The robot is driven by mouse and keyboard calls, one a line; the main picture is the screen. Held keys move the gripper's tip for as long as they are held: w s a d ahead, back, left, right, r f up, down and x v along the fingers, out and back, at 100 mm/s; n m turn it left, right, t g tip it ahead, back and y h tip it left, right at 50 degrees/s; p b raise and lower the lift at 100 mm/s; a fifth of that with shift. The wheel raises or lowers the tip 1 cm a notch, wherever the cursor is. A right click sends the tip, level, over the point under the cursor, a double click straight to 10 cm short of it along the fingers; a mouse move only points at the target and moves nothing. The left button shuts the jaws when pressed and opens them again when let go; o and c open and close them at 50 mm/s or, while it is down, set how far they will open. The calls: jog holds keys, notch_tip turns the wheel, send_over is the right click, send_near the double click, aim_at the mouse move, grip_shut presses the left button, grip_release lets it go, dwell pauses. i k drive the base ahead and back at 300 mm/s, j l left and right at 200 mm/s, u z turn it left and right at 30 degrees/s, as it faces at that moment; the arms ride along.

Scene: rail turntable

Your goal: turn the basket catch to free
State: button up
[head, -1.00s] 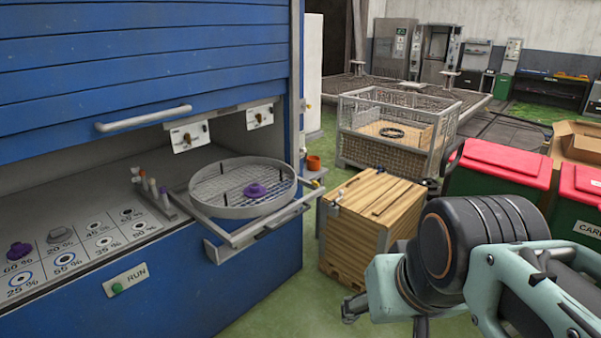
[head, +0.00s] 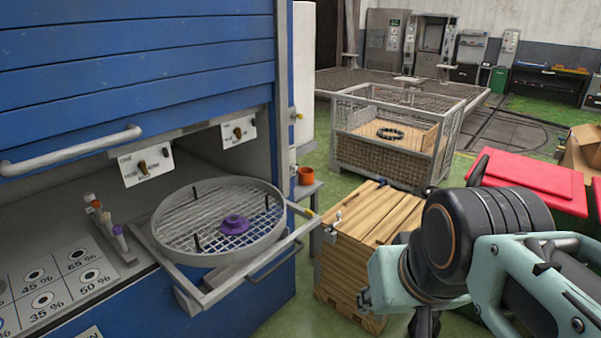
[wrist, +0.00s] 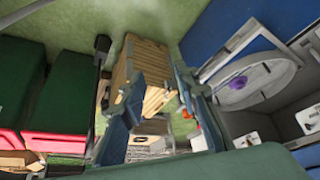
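The round wire basket (head: 165,242) sits on a pull-out frame (head: 212,293) at the blue machine's opening, with a purple knobbed piece (head: 233,224) in it. Two white panels with small dark levers, a left one (head: 134,177) and a right one (head: 229,138), are on the machine above the basket. Their lettering is too small to read surely, so I cannot tell which is the basket catch. My gripper (wrist: 157,82) is open and empty in the wrist view, its fingers apart. It is well right of the basket, near the wooden crate. In the head view its fingers are mostly hidden.
The wooden crate (head: 345,262) stands right of the machine, close to my arm. A grey handle bar (head: 70,150) crosses the machine's front shutter. Small coloured-tipped tubes (head: 107,222) stand left of the basket. Red-lidded bins (head: 530,177) are at right. A wire cage (head: 390,160) stands behind.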

aim_at(310, 213)
jog(key=i+z, duration=0.1)
jog(key=i, duration=1.1)
jog(key=i+j+z, duration=0.1)
jog(key=i+j, duration=0.4)
jog(key=i+l, duration=0.25)
jog(key=l, duration=0.15)
